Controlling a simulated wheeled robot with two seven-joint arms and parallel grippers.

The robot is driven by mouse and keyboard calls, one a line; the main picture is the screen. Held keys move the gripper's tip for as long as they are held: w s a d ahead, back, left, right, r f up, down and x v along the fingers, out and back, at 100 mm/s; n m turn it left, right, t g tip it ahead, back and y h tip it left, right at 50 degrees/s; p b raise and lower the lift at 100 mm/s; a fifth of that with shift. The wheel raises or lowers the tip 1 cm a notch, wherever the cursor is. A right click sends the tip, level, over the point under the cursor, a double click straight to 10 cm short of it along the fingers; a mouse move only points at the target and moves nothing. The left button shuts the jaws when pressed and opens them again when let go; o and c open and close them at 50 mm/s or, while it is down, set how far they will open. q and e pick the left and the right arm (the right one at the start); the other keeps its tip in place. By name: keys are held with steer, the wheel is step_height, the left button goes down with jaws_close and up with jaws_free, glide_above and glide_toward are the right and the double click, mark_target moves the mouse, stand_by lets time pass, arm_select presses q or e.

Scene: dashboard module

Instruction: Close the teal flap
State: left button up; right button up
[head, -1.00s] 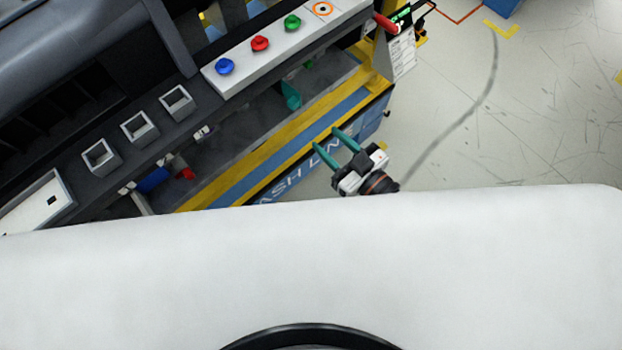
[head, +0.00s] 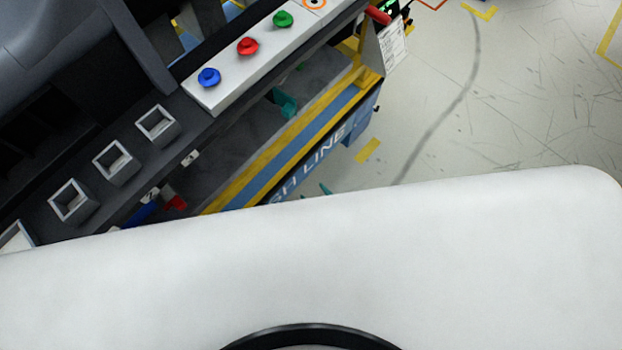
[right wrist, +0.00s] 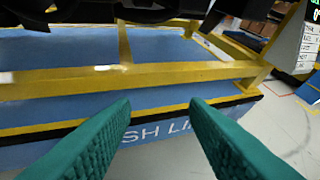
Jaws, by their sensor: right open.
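A small teal piece (head: 284,104) shows under the dashboard, below the button panel in the head view. It may be the teal flap, but it is mostly hidden and I cannot tell how far open it is. No flap shows clearly in the right wrist view. My right gripper (right wrist: 160,104) is open, with nothing between its teal fingers. It points at the yellow and blue bench edge. My left gripper is out of view.
The button panel (head: 262,50) carries blue, red and green knobs. Several square sockets (head: 116,162) line the dashboard to its left. A yellow rail (right wrist: 70,80) runs along the bench front across the wrist view. Open floor (head: 510,110) lies to the right.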

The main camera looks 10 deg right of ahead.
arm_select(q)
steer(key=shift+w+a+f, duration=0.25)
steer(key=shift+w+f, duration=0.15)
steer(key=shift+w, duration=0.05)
arm_select(e)
steer(key=f, duration=0.1)
steer(key=s+f+h, duration=0.1)
steer(key=shift+a+f, duration=0.3)
steer(key=shift+a, duration=0.05)
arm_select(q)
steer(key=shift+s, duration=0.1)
